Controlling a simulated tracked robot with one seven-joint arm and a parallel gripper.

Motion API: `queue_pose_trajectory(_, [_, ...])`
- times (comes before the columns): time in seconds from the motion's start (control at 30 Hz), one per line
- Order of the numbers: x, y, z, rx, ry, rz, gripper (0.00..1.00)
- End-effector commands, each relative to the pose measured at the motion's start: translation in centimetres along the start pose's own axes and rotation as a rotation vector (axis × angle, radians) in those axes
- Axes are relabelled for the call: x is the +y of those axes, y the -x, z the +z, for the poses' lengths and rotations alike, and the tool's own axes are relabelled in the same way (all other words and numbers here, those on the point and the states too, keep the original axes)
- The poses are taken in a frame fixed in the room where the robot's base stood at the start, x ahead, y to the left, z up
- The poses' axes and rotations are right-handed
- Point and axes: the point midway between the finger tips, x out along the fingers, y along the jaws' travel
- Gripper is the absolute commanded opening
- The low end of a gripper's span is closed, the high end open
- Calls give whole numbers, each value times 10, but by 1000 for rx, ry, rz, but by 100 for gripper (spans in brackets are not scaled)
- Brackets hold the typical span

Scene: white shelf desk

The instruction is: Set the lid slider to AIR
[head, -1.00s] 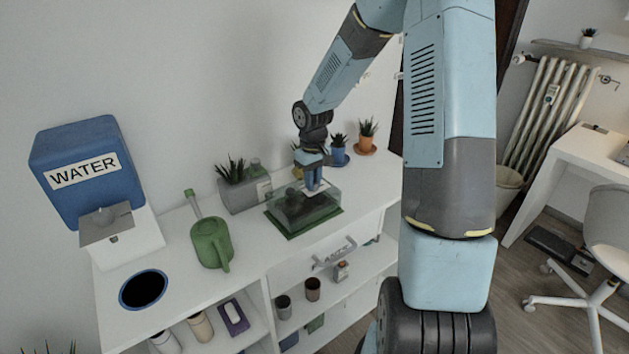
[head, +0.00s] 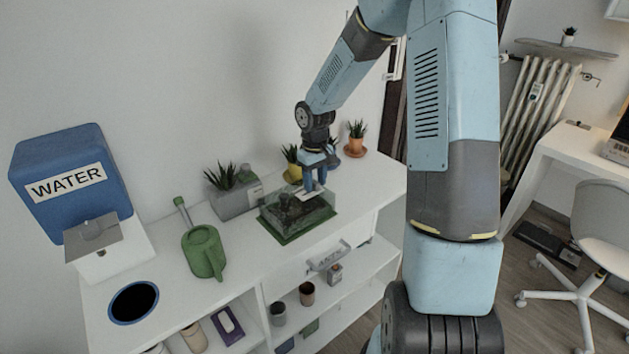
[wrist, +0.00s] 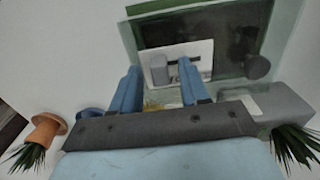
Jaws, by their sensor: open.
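The clear tank (head: 325,217) with a green base stands on the white shelf desk. In the wrist view, its lid (wrist: 225,40) carries a white plate (wrist: 204,50) with a dark slot. A grey slider knob (wrist: 159,72) stands on this plate. My gripper (head: 315,186) is over the tank's back right part, pointing down. In the wrist view, my gripper (wrist: 160,72) is open, with one blue finger on each side of the grey knob. The knob looks nearer the left finger; contact cannot be told. No AIR marking is readable.
A round black knob (wrist: 257,67) is right of the plate. Potted plants (head: 355,140) and a grey planter (head: 236,203) stand behind the tank. A green watering can (head: 203,252) and a blue WATER dispenser (head: 70,170) are to the left. Desk surface before the tank is clear.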

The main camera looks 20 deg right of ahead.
Motion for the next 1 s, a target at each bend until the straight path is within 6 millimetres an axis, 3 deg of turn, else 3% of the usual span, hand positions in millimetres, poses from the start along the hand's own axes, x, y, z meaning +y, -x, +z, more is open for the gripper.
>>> queue_pose_trajectory(0.2, [0,2,0,0,0,0,45])
queue_pose_trajectory(0.37, [0,16,-1,2,0,2,45])
queue_pose_trajectory(0.8, [0,100,-1,3,-1,2,45])
queue_pose_trajectory(1.0, [0,126,-1,1,-1,1,45])
